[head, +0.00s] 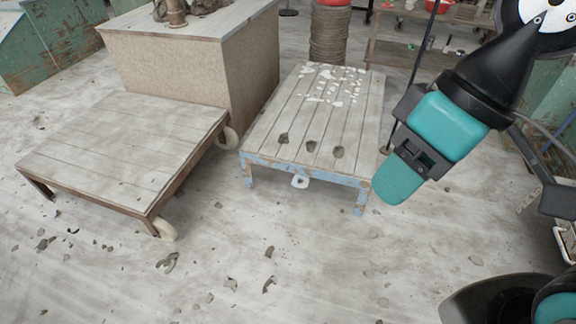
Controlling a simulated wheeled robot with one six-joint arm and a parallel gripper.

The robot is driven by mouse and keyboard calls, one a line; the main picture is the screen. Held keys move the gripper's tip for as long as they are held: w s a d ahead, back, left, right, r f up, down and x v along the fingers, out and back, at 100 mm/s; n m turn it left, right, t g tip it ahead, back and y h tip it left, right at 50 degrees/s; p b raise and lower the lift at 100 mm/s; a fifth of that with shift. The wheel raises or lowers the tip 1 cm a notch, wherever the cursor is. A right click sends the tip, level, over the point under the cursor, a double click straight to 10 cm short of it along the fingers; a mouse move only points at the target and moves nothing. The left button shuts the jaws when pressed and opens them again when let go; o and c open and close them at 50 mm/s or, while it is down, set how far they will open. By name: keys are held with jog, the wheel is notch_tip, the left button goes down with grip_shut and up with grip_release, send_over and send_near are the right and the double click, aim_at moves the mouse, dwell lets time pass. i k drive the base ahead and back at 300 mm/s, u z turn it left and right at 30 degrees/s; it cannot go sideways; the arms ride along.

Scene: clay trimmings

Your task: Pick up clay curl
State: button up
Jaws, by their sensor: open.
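Curled grey-brown clay trimmings lie loose on the floor in the head view. One clay curl (168,262) is at the lower left, and a smaller one (268,285) lies to its right. I cannot tell which curl is meant. Three dark clay pieces (311,146) lie in a row near the front edge of the blue-framed low platform (262,128). My gripper (398,178), at the end of the black and teal arm, is at the right, beside the platform's front right corner in the picture. It is open and holds nothing visible; its fingertips are hard to make out.
A low wooden trolley (110,140) with white wheels stands at the left. A large box-like block (180,70) stands behind. Pale scraps (335,85) cover the platform's far end. A shelf (420,55) is at the back. The front floor is open, with scattered small trimmings.

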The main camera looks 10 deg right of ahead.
aim_at(337, 150)
jog(key=u, duration=0.85)
jog(key=i, duration=2.15)
jog(key=z, duration=1.5)
jog(key=i, duration=0.65)
jog(key=z, duration=0.7)
